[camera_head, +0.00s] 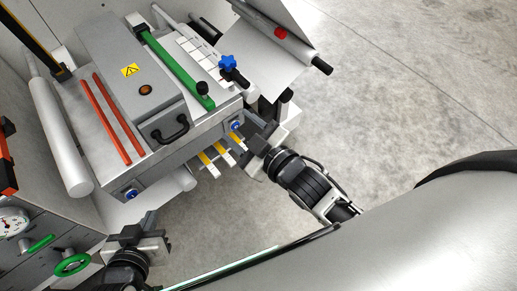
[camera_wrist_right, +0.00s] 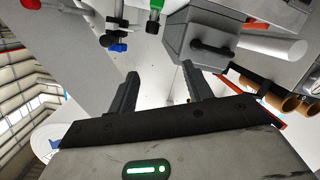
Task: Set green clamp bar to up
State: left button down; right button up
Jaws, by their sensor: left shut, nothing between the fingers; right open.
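The green clamp bar (camera_head: 175,66) lies along the top of the grey machine, right of the raised housing. A black knob (camera_head: 202,88) stands near its front end. In the right wrist view, a short green end piece (camera_wrist_right: 156,6) shows at the top edge, probably the same bar. My right gripper (camera_head: 260,138) is open and empty at the machine's front right corner, apart from the bar; its spread fingers show in the wrist view (camera_wrist_right: 159,72). My left gripper (camera_head: 149,219) is shut and empty below the machine's front left corner.
A blue star knob (camera_head: 228,62) stands right of the bar. Two red rails (camera_head: 118,118) and a black handle (camera_head: 170,131) lie left of it. Yellow-marked tabs (camera_head: 222,152) jut from the front. A green handwheel (camera_head: 72,264) is at lower left.

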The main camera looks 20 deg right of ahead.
jog(key=shift+s+d+f+m+g+h, duration=0.2)
jog(key=shift+s+d+f+m+g, duration=0.2)
jog(key=shift+s+f, duration=0.2)
jog(key=shift+s+d+f+m+g+h, duration=0.25)
jog(key=shift+s+f+m, duration=0.2)
jog(key=shift+s+f, duration=0.2)
jog(key=shift+s+d+f+m+g+h, duration=0.15)
jog(key=shift+s+d+f+m+g, duration=0.1)
jog(key=shift+s+d+f+m, duration=0.25)
jog(key=shift+a+f, duration=0.15)
